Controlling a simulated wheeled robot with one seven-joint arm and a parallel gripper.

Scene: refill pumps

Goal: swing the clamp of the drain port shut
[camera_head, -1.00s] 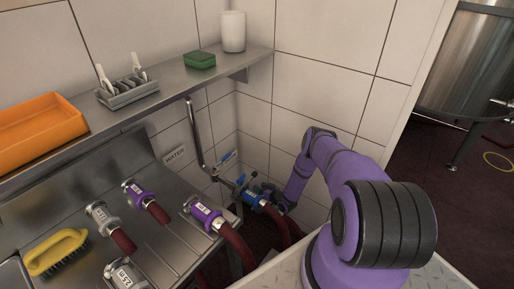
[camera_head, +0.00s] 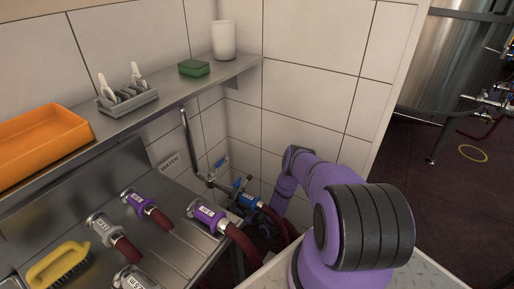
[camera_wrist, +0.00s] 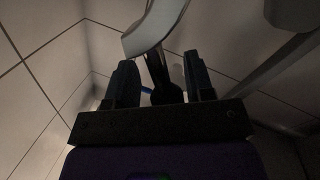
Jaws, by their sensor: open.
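I cannot make out a drain port or its clamp for certain in either view. My gripper (camera_wrist: 160,72) is open in the wrist view, its two dark fingers apart. A dark part (camera_wrist: 164,92) and a small blue piece (camera_wrist: 146,90) show between or just beyond the fingers; contact cannot be told. A pale curved pipe (camera_wrist: 155,28) rises above them. In the head view my gripper (camera_head: 266,228) is small and dark, low in the corner beside the blue-collared hose end (camera_head: 249,200), partly hidden by hoses and my arm.
A metal pipe (camera_head: 191,145) with a blue handle (camera_head: 221,162) runs down the wall by the water sign (camera_head: 169,162). Purple-collared hoses (camera_head: 208,214) lie on the steel counter (camera_head: 172,228). A shelf (camera_head: 170,101) holds an orange tray (camera_head: 40,131), a green sponge (camera_head: 194,68) and a white cup (camera_head: 224,40).

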